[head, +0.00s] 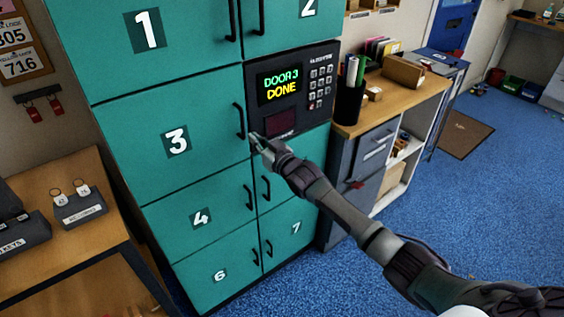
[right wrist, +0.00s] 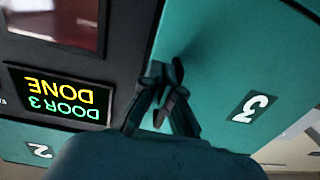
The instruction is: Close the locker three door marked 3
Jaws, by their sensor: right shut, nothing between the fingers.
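The teal door marked 3 (head: 163,170) sits flush with the locker front in the head view, with its black handle (head: 239,121) on its right side. The keypad panel (head: 293,88) beside it reads "DOOR 3 DONE". My right gripper (head: 256,139) is shut and empty at the right edge of door 3, just below the handle's lower end. In the right wrist view the shut fingertips (right wrist: 170,72) are close to the door 3 surface (right wrist: 232,62); I cannot tell whether they touch. That view shows the panel's display (right wrist: 58,95) upside down. My left gripper is not in view.
Other locker doors, marked 1 (head: 145,55), 4 (head: 203,222), 6 and 7, look shut. A wooden counter (head: 400,100) with a black pen cup (head: 349,103) stands right of the locker. A wooden table (head: 75,160) stands at left.

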